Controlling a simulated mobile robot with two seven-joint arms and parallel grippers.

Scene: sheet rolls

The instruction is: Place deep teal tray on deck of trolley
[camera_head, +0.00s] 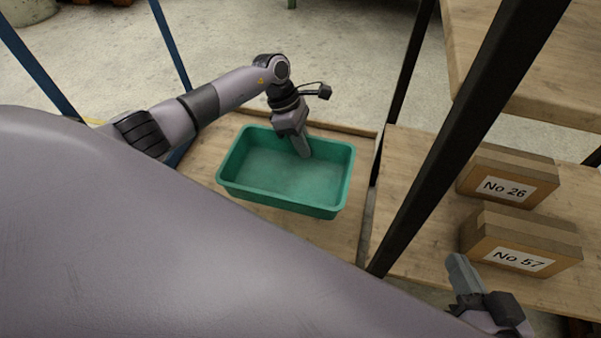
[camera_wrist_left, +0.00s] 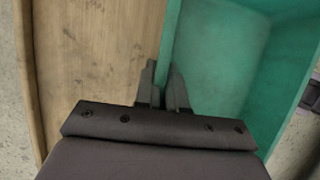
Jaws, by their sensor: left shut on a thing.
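The deep teal tray (camera_head: 278,202) is an empty, open rectangular box, seen at the middle of the head view and at the right of the left wrist view (camera_wrist_left: 222,55). It is over the wooden deck (camera_head: 322,237) of the trolley with blue posts. It looks level; I cannot tell whether its base touches the deck. My left gripper (camera_head: 304,150) is shut on the tray's far wall, with one finger on each side of it in the left wrist view (camera_wrist_left: 163,88). My right gripper (camera_head: 464,277) is at the lower right, away from the tray; its finger gap is not clear.
A black-posted rack stands right beside the trolley. Its wooden shelf (camera_head: 408,205) bears the cardboard boxes "No 26" (camera_head: 508,176) and "No 57" (camera_head: 520,243). A black post (camera_head: 465,140) rises between tray and boxes. A blue post (camera_head: 170,45) stands at the deck's far left.

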